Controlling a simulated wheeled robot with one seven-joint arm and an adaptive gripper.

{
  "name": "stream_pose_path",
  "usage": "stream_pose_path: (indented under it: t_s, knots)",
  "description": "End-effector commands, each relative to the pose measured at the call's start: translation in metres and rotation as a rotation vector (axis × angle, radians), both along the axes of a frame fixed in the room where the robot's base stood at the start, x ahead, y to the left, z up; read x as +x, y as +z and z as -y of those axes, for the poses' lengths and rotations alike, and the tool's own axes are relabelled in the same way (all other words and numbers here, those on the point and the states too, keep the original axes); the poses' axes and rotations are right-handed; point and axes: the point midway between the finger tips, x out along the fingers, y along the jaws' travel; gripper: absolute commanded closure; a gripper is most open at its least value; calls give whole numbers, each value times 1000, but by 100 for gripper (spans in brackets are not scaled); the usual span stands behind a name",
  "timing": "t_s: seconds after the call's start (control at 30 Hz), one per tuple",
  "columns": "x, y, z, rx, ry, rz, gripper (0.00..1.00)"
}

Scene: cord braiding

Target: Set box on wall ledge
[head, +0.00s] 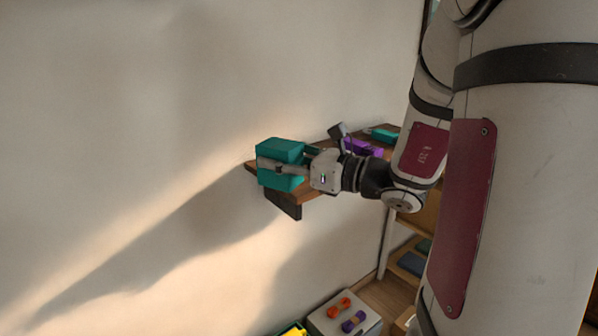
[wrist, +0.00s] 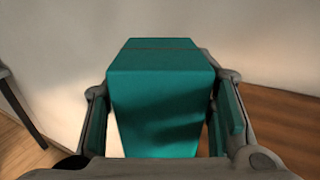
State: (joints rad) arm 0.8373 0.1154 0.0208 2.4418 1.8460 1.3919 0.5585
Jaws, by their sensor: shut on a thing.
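A teal box (head: 281,150) is at the left end of the brown wooden wall ledge (head: 311,194) in the head view. My gripper (head: 280,166) is shut on the box, with one finger across its near side. In the wrist view the teal box (wrist: 160,95) fills the middle, between the two fingers of my gripper (wrist: 160,118). The ledge (wrist: 282,110) shows at the right of the wrist view. I cannot tell whether the box touches the ledge or is just above it.
A purple thing (head: 362,148) and another teal thing (head: 384,135) lie farther along the ledge, behind my wrist. Below, a light-topped surface (head: 322,319) holds orange and purple pieces. Bare wall (head: 130,110) lies to the left.

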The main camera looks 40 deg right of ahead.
Motion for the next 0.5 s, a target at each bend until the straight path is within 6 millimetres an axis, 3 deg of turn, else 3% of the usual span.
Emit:
stream_pose_path:
  t_s: [0.5]
  knots:
    - [76, -12, 95, 0, 0, 0, 86]
